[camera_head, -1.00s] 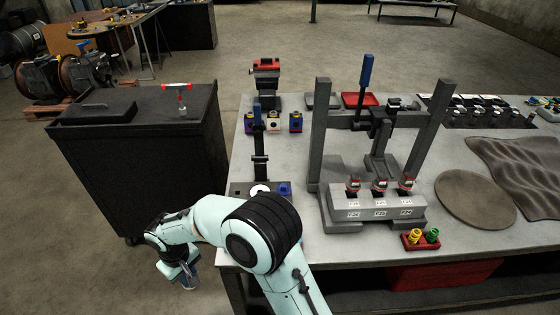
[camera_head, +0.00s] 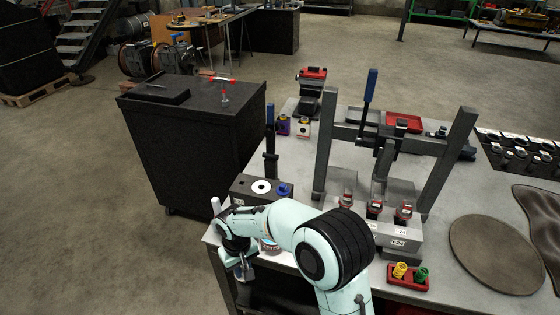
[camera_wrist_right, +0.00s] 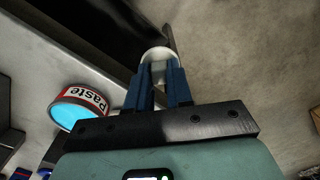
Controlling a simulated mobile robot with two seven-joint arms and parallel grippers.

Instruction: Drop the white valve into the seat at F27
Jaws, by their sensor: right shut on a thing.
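My right gripper (camera_head: 245,272) hangs past the table's front left edge, over the floor. In the right wrist view its blue fingers (camera_wrist_right: 158,85) are shut on the white valve (camera_wrist_right: 156,54); a round white part and a thin dark stem show beyond the fingertips. A dark block (camera_head: 245,186) at the table's left has a white round disc (camera_head: 261,187), a small dark hole and a blue piece (camera_head: 283,190) on top. Its label is too small to read, so I cannot tell whether this is F27. My left gripper is not in view.
A paste tin (camera_wrist_right: 80,107) stands near the table edge beside my right gripper. A red tray (camera_head: 402,278) holds yellow and green pieces. A black cabinet (camera_head: 190,150) stands left of the table.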

